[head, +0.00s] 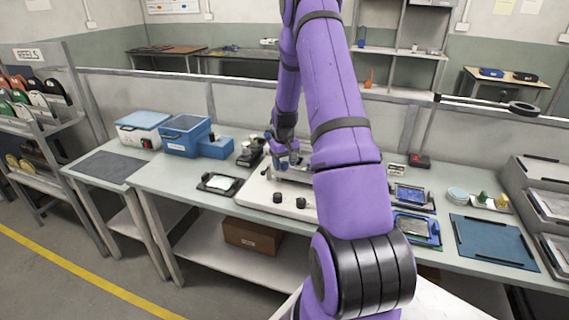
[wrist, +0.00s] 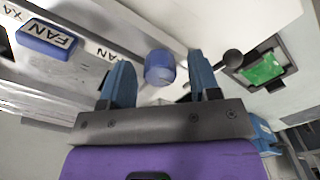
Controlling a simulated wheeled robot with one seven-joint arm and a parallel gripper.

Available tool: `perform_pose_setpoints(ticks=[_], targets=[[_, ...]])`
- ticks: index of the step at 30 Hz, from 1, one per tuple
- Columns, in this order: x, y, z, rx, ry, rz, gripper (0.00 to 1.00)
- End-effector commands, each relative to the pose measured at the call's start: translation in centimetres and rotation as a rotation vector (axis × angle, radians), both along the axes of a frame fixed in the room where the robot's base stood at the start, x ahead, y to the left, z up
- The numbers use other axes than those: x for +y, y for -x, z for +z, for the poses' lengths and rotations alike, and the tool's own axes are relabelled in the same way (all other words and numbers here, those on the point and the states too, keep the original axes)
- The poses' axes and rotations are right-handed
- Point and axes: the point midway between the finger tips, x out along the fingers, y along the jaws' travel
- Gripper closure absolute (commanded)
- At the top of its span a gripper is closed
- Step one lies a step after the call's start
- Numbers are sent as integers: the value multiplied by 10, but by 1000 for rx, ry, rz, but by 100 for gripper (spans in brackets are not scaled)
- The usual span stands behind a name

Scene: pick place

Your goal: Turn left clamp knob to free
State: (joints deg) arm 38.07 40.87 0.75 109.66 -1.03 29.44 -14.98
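In the wrist view a round blue knob (wrist: 160,68) shows between the two blue fingers of my gripper (wrist: 160,72). My gripper is open, with a visible gap on each side of the knob. Whether the fingertips reach down around the knob or stop short of it, I cannot tell. In the head view my gripper (head: 286,152) is over the back left part of the white fixture (head: 255,191), partly hidden by my arm. The blue knob cannot be made out clearly there.
A black ball-topped knob (wrist: 232,60) and a black tray with a green board (wrist: 262,70) lie right of the fingers. A blue part (wrist: 45,40) sits near FAN labels. Blue bins (head: 185,136) and a blue mat (head: 494,243) are on the bench.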

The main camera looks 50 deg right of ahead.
Motion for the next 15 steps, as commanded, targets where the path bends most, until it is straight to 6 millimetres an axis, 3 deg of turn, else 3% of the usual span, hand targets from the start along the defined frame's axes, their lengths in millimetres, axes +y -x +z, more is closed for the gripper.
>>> perform_pose_setpoints(ticks=[8, 15], targets=[[0, 0, 9, -1, 2, 0, 44], [0, -1, 51, -3, 2, 0, 44]])
